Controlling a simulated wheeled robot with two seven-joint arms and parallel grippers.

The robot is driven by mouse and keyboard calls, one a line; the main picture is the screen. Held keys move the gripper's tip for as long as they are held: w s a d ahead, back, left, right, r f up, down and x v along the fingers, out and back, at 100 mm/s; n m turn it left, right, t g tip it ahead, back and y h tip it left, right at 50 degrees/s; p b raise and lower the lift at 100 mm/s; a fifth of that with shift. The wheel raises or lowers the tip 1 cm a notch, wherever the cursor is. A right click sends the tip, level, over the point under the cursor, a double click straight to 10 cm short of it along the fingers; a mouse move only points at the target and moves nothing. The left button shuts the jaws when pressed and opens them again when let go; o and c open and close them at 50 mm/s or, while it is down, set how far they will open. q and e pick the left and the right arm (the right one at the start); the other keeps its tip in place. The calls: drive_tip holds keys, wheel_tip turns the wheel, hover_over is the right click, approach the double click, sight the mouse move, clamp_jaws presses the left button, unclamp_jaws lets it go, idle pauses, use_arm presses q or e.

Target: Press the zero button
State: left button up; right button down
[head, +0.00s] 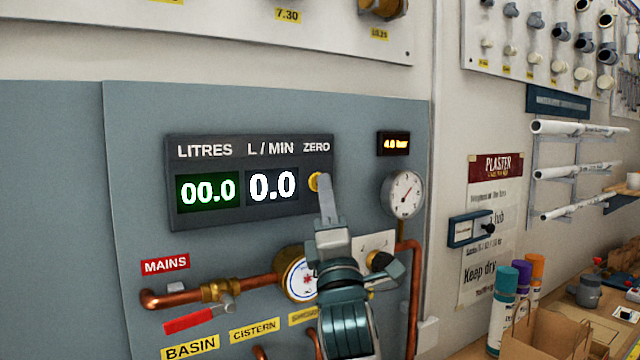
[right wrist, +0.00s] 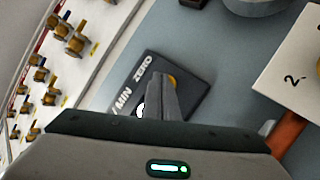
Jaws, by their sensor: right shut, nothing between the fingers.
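The zero button (head: 314,182) is a round yellow button under the word ZERO, at the right end of the dark meter panel (head: 250,216). The panel reads 00.0 under LITRES and 0.0 under L / MIN. My right gripper (head: 325,183) is shut and empty, its fingertips at the right edge of the button and partly over it. In the right wrist view, the button (right wrist: 172,81) shows just beyond the tips of the right gripper (right wrist: 158,80). I cannot tell whether the tips touch it. My left gripper is not in view.
A pressure gauge (head: 403,194) and a small 4.0 bar display (head: 394,143) are right of the meter panel. Below are copper pipes, a red-handled valve (head: 198,318) and a round dial (head: 297,273), partly behind my right arm. A cardboard box (head: 550,335) stands at lower right.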

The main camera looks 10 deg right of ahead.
drive_tip(key=shift+s+d+p, duration=0.15)
drive_tip(key=shift+s+p, duration=0.2)
drive_tip(key=shift+s, duration=0.15)
idle(0.3)
drive_tip(key=s+d+p, duration=0.2)
drive_tip(key=s+p, duration=0.1)
drive_tip(key=s, duration=0.2)
drive_tip(key=shift+s+d, duration=0.2)
drive_tip(key=shift+s, duration=0.1)
drive_tip(key=shift+f, duration=0.1)
idle(0.8)
